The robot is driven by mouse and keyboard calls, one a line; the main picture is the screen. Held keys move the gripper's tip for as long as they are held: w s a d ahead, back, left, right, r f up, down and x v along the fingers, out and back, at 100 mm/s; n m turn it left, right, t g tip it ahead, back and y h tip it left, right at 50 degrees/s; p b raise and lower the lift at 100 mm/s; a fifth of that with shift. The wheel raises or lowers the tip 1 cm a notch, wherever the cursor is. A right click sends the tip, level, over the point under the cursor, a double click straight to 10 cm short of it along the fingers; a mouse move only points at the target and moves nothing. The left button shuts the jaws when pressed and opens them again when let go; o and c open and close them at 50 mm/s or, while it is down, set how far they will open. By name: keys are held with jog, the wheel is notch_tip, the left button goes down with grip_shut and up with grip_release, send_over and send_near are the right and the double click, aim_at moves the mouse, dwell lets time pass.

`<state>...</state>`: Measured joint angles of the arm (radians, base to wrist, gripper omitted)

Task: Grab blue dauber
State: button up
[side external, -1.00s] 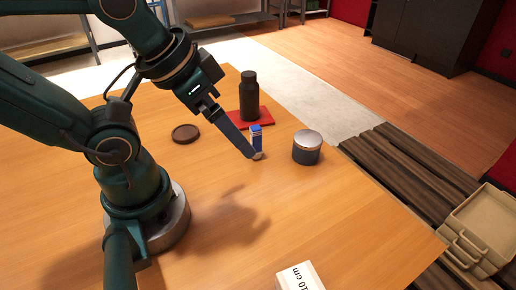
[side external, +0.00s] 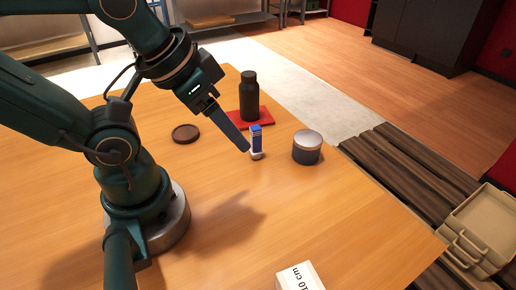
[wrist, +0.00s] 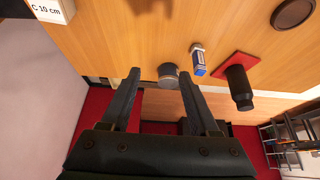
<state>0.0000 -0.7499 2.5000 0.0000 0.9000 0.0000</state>
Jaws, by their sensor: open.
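The blue dauber (side external: 255,137), a small upright bottle with a blue body and a white base, stands on the wooden table; it also shows in the wrist view (wrist: 198,66). My gripper (side external: 247,150) is open and empty, angled down with its fingertip just left of the dauber's base in the side view. Whether it touches the dauber cannot be told. In the wrist view, the two fingers of my gripper (wrist: 158,73) are spread apart, and the dauber lies just beyond the right fingertip, outside the gap.
A dark jar with a silver lid (side external: 307,147) stands right of the dauber. A black bottle (side external: 249,97) stands on a red mat (side external: 266,116) behind it. A round brown coaster (side external: 185,134) lies left. A white block marked 10 cm (side external: 300,277) sits at the front.

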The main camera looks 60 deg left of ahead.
dwell(0.3)
jog(key=m+g+y, duration=0.2)
jog(key=m+y, duration=0.1)
jog(key=m, duration=1.1)
send_near(258, 133)
jog(key=w+f+m, duration=0.1)
jog(key=m, duration=0.1)
jog(key=w+a+f+m+g+y, duration=0.1)
jog(key=f+m, duration=0.1)
jog(key=shift+w+a+m, duration=0.15)
jog(key=shift+w+m, duration=0.2)
jog(key=shift+m, duration=0.05)
jog(key=f, duration=0.1)
jog(key=f+m+g, duration=0.1)
jog(key=f, duration=0.1)
jog(key=shift+w+a+f+g, duration=0.2)
jog(key=shift+w+g, duration=0.05)
jog(key=shift+g, duration=0.05)
jog(key=shift+s+a+f+y, duration=0.15)
jog(key=shift+f+y, duration=0.15)
jog(key=shift+f, duration=0.35)
jog(key=shift+x, duration=2.2)
